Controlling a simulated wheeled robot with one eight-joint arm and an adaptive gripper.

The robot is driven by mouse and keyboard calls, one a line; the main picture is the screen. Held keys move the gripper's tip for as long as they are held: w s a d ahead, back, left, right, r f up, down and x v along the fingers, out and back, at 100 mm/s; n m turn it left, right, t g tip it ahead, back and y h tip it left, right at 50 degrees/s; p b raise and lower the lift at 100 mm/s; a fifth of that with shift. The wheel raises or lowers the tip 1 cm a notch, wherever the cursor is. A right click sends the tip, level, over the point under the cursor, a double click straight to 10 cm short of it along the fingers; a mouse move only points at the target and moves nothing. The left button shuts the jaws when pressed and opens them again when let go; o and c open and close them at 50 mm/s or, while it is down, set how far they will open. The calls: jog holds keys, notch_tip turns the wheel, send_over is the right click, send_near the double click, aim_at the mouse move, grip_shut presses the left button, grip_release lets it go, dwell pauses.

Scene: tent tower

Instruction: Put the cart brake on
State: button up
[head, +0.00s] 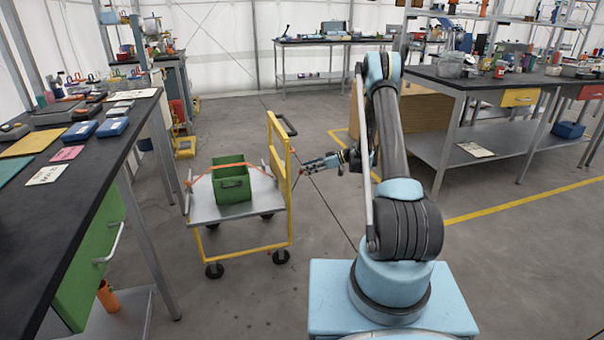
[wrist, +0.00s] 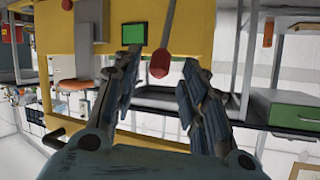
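The cart (head: 212,205) has a grey platform and a yellow end frame (head: 281,165), and stands left of my arm. My gripper (head: 306,166) reaches leftward to the right side of that frame. In the wrist view my gripper (wrist: 160,77) has its two fingers spread apart, with nothing held. A red knob (wrist: 159,64) on a grey rod shows in the gap between the fingertips, and it looks like the brake lever's end. I cannot tell whether a finger touches it.
A green crate (head: 232,188) sits on the cart under an orange strap (head: 222,167). A dark-topped workbench (head: 85,165) stands close on the left. Another bench (head: 470,80) stands at the right.

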jog(key=shift+x, duration=1.9)
grip_shut()
